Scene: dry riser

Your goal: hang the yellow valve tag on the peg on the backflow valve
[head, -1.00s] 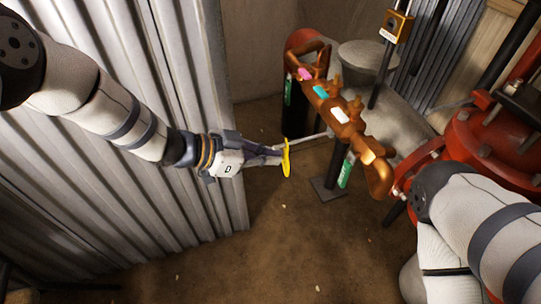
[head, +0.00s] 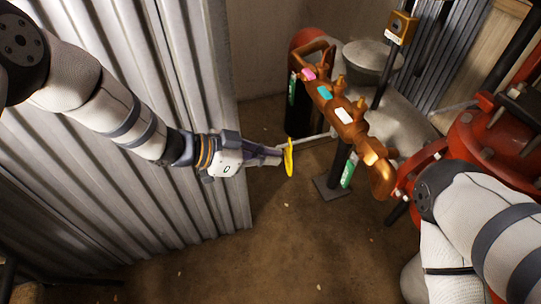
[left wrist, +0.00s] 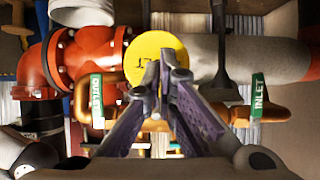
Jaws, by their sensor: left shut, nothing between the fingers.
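The yellow valve tag (head: 289,157) hangs nearly edge-on at the near end of a pale rod (head: 313,138), which reaches toward the brass backflow valve (head: 379,178). The tag shows as a round disc (left wrist: 150,55) in the left wrist view, behind my fingertips. My left gripper (head: 279,152) is shut and empty, with its tips beside the tag. It also shows in the left wrist view (left wrist: 167,72). The fingers hide part of the tag, and I cannot tell how it sits on the rod. My right gripper is out of view.
A corrugated metal wall (head: 190,60) stands close behind my left arm. Red pipework (head: 475,140) is at the right, near my right arm. A black post on a base plate (head: 334,187) stands below the valve. The dirt floor in front is clear.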

